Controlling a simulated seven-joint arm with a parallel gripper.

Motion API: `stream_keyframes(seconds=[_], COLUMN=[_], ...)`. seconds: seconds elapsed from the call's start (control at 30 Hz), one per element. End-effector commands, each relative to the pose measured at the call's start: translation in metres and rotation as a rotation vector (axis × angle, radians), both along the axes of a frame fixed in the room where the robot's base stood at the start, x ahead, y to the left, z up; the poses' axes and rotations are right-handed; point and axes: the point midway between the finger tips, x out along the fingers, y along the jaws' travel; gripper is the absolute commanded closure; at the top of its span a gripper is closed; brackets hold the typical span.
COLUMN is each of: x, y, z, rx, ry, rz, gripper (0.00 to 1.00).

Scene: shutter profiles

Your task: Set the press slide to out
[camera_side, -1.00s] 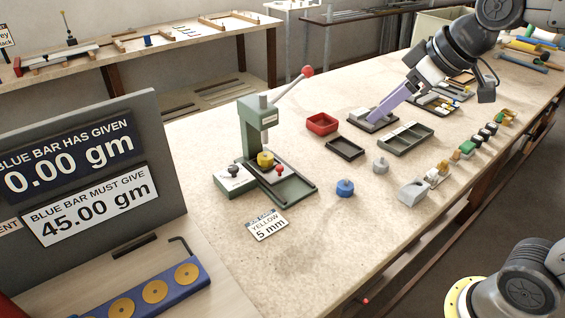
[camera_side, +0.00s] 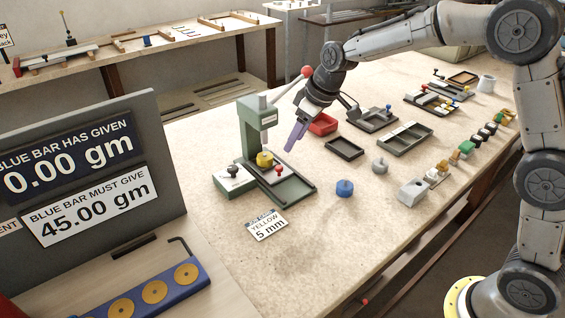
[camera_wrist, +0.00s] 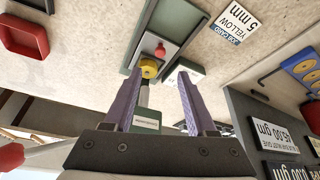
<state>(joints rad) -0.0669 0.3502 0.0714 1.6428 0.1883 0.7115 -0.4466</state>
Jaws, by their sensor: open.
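The green press (camera_side: 252,130) stands on the bench, its lever raised with a red ball (camera_side: 307,71) at the end. A yellow cylinder (camera_side: 265,159) sits under its ram. A small red knob (camera_side: 278,170) stands in front of it, on the dark green tray (camera_side: 297,196); I take this knob to be on the slide. The wrist view also shows the red knob (camera_wrist: 160,49) and yellow cylinder (camera_wrist: 148,68). My gripper (camera_side: 289,149) is open and empty, above and right of the knob, pointing down at a tilt. Its purple fingers (camera_wrist: 157,85) are spread apart in the wrist view.
A red tray (camera_side: 324,125) and dark tray (camera_side: 344,149) lie behind my gripper. A card (camera_side: 267,225) reads YELLOW 5 mm.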

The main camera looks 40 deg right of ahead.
Motion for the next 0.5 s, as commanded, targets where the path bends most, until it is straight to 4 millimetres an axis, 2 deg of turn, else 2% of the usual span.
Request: stream_keyframes(seconds=[0.03, 0.3, 0.5], x=[0.003, 0.021, 0.031], y=[0.002, 0.009, 0.013], z=[-0.012, -0.06, -0.084], rx=[-0.001, 0.001, 0.0], ry=[0.006, 0.005, 0.002], rz=[0.001, 0.0, -0.001], gripper=[0.43, 0.43, 0.43])
